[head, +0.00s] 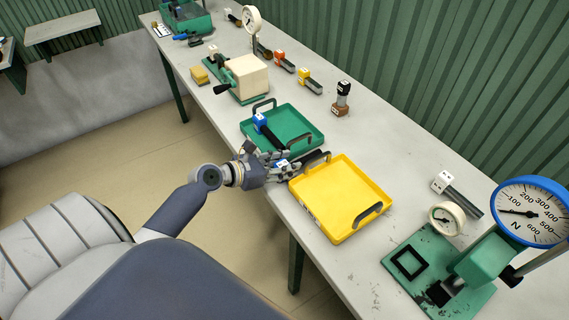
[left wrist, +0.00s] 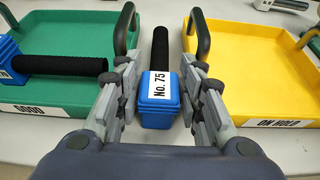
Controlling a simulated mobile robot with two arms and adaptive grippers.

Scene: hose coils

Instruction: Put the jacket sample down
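The jacket sample, a black hose piece with a blue end block (left wrist: 158,92) marked "No. 75", lies in the strip between the two trays. It also shows in the head view (head: 282,163), partly hidden by my fingers. My left gripper (left wrist: 172,62) has a finger on each side of it, and a gap shows between the hose and the right finger. The gripper looks open around the sample. In the head view my left gripper (head: 290,160) is low over the table's near edge. My right gripper is not in view.
The green tray (head: 303,118), marked "GOOD", holds another blue-ended black sample (head: 262,126). The yellow tray (head: 340,190), marked "ON HOLD", is empty. Tray handles stand close to my fingers on both sides. A gauge stand (head: 480,262) is at the right; several other samples lie farther back.

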